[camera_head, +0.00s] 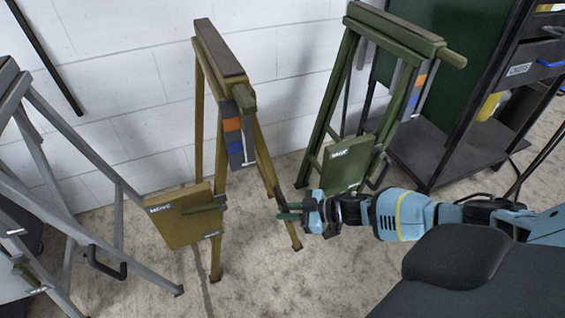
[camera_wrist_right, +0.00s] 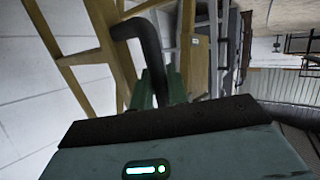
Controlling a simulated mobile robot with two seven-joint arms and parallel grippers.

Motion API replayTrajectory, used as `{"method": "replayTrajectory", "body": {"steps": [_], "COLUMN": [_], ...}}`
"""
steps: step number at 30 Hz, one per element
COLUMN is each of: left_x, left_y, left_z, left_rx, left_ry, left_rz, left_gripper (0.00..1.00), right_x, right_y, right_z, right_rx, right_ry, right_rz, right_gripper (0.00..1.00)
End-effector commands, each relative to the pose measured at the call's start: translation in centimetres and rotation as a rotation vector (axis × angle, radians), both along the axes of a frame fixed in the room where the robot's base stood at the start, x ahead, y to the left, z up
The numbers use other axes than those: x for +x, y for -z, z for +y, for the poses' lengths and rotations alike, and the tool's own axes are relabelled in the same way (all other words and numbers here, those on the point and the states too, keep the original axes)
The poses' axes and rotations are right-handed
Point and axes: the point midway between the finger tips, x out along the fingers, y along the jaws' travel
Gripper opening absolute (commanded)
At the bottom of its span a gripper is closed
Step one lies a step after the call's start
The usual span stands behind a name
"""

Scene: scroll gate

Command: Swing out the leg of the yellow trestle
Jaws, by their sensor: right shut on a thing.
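The yellow trestle (camera_head: 206,110) stands against the white wall in the middle of the head view, with a yellow panel marked MOVE (camera_head: 180,218) low at its front. One of its legs (camera_head: 268,165) slants down to the right. My right gripper (camera_head: 288,211) is at this leg's lower part, shut on a dark bent handle. In the right wrist view the handle (camera_wrist_right: 150,48) runs down between the green fingers (camera_wrist_right: 157,92), beside yellow trestle bars (camera_wrist_right: 98,35). The fingers hide the handle's lower end. My left gripper is not in view.
A green trestle (camera_head: 335,95) with a green panel (camera_head: 347,164) stands to the right, before a dark shelf unit (camera_head: 455,140). A grey trestle (camera_head: 75,150) stands at the left. The concrete floor (camera_head: 250,285) in front of the yellow trestle is clear.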

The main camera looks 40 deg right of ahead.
Motion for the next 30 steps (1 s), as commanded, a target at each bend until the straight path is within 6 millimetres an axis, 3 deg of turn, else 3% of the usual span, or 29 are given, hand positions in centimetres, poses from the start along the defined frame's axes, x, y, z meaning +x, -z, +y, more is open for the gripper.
{"method": "replayTrajectory", "body": {"steps": [3, 4, 8, 19, 30], "left_x": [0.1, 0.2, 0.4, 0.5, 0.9], "left_y": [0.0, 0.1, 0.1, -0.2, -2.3], "left_z": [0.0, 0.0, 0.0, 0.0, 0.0], "left_rx": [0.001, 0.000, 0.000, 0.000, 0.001], "left_ry": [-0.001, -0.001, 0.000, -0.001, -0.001], "left_rz": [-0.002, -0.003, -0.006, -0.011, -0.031], "left_gripper": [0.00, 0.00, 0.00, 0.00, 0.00], "right_x": [0.0, 0.0, 0.0, -0.4, -4.4], "right_y": [0.0, 0.0, 0.0, -0.2, -2.3], "right_z": [-0.8, -0.8, -0.8, -0.8, -4.1], "right_rx": [-0.013, -0.013, -0.011, -0.007, -0.009], "right_ry": [0.007, 0.008, 0.009, 0.006, 0.008], "right_rz": [0.001, 0.001, 0.001, 0.001, 0.001], "right_gripper": [0.00, 0.19, 0.36, 0.36, 0.36]}}
